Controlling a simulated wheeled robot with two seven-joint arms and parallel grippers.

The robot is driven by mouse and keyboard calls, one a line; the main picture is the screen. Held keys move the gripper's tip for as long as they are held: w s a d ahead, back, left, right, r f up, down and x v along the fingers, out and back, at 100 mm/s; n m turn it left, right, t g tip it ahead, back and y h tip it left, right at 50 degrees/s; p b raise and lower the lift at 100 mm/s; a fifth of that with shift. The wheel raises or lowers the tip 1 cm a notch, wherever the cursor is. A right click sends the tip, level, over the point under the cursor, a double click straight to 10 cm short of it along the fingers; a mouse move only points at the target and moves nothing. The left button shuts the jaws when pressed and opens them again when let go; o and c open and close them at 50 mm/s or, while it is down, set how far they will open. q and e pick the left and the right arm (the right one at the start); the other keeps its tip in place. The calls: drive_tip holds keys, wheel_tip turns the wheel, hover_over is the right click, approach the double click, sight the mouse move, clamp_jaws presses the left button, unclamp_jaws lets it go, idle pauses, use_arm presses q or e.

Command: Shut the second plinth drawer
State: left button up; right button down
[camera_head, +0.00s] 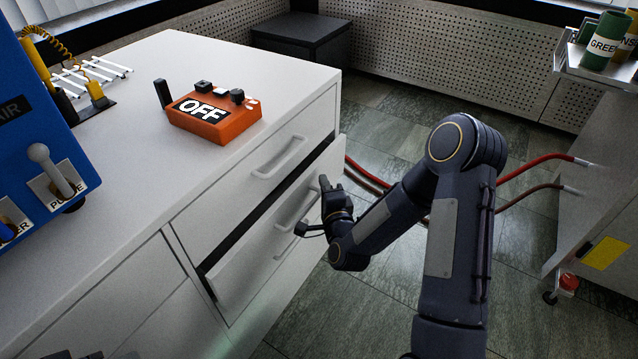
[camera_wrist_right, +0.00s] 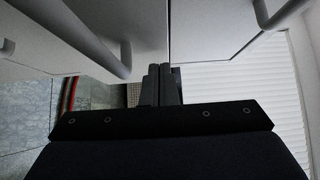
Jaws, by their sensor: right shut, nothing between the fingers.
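The second plinth drawer (camera_head: 238,284) is the lower drawer in the white plinth. It stands partly out, with a dark gap along its top and its front proud of the drawer above. Its grey bar handle (camera_head: 297,212) is on the front. My right gripper (camera_head: 323,183) is shut and empty, close to the far part of this drawer's front, beside the handle. In the right wrist view its shut fingers (camera_wrist_right: 163,82) point at white fronts with two bar handles; whether they touch is unclear.
The upper drawer (camera_head: 305,137) looks shut. An orange OFF box (camera_head: 215,118) and a blue machine (camera_head: 40,130) stand on the white top (camera_head: 130,160). Red hoses (camera_head: 535,162) run behind my right arm to a grey unit (camera_head: 595,190) at right. Floor lies between.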

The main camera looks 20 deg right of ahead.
sight(305, 182)
drive_tip(key=shift+w+a, duration=0.5)
drive_tip(key=shift+w, duration=0.2)
drive_tip(key=shift+a, duration=0.1)
drive_tip(key=w+a+b, duration=0.1)
drive_tip(key=w+a, duration=0.1)
drive_tip(key=w, duration=0.1)
drive_tip(key=shift+w+a+f+b, duration=0.1)
drive_tip(key=shift+w+a+b, duration=0.1)
drive_tip(key=shift+b, duration=0.2)
drive_tip(key=shift+w+a+r, duration=0.1)
drive_tip(key=shift+a+r, duration=0.1)
drive_tip(key=shift+r, duration=0.05)
